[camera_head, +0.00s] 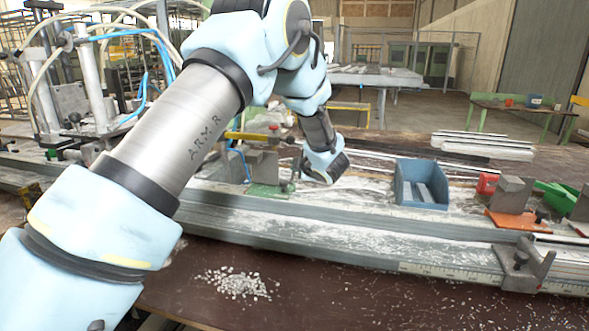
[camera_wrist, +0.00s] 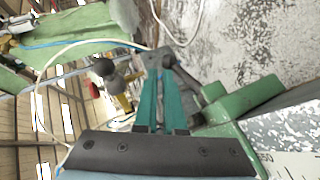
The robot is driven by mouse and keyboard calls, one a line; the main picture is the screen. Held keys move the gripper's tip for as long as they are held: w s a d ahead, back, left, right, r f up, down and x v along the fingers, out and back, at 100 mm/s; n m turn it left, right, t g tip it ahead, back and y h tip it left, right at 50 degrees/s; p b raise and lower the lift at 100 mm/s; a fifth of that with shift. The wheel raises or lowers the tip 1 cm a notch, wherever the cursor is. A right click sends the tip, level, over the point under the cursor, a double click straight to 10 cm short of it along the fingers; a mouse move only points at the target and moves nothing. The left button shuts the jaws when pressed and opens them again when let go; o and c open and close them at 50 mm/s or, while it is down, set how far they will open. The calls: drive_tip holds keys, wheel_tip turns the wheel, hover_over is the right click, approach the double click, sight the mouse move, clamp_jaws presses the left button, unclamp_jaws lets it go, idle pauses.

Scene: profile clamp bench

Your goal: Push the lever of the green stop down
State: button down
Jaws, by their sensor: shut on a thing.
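The green stop (camera_head: 268,190) sits on the bench rail left of the middle in the head view. A grey block stands on it. In the wrist view its green body (camera_wrist: 240,101) is right of my fingers. A dark lever (camera_wrist: 185,78) runs from the stop to my fingertips. My gripper (camera_wrist: 160,58) has its teal fingers close together, shut on the lever's end as far as I can see; the contact itself is small and partly hidden. In the head view my gripper (camera_head: 318,178) is just right of the stop, its fingers mostly hidden.
A blue bin (camera_head: 422,184) stands right of my gripper. Farther right are an orange stop (camera_head: 513,220) and a red block (camera_head: 487,183). A black knob (camera_wrist: 103,67) is left of my fingers. White chips (camera_head: 237,283) lie in front of the rail.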

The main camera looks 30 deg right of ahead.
drive_tip(key=shift+w+d+f+b, duration=0.6)
drive_tip(key=shift+f+b, duration=0.15)
drive_tip(key=shift+b, duration=0.45)
